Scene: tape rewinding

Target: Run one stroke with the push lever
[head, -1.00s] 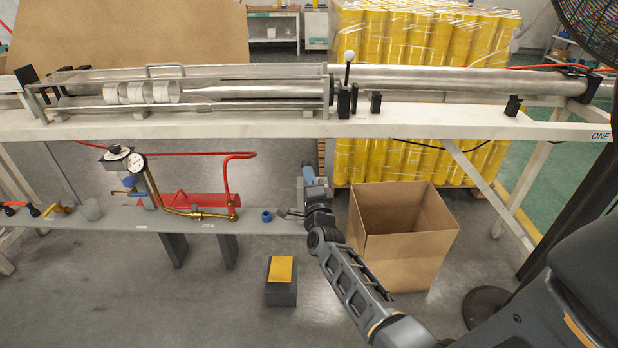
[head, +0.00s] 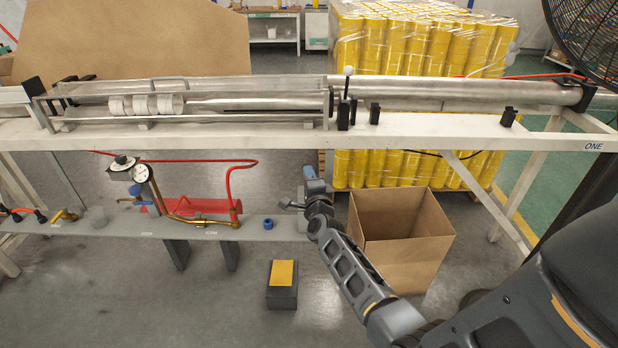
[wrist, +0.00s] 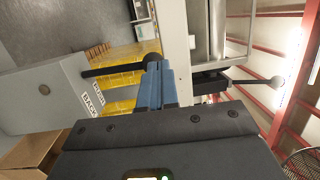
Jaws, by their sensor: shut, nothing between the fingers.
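My gripper (head: 309,172) reaches out past the right end of the lower shelf, below the bench front. In the wrist view its blue fingers (wrist: 156,88) are together and empty. There a black lever (wrist: 112,69) with a round dark knob (wrist: 151,58) extends from a grey plate (wrist: 45,95) with labels reading PUSH and BACK. The knob is right at the fingertips; I cannot tell whether they touch. Another lever (head: 348,85), with a pale ball knob, stands upright on the bench and shows in the wrist view (wrist: 245,83).
The bench (head: 450,130) carries long metal tubes and white rolls (head: 145,105). The lower shelf (head: 110,225) holds a gauge (head: 140,173), red pipe (head: 229,185) and blue cap (head: 268,224). A yellow-topped block (head: 283,280) is on the floor.

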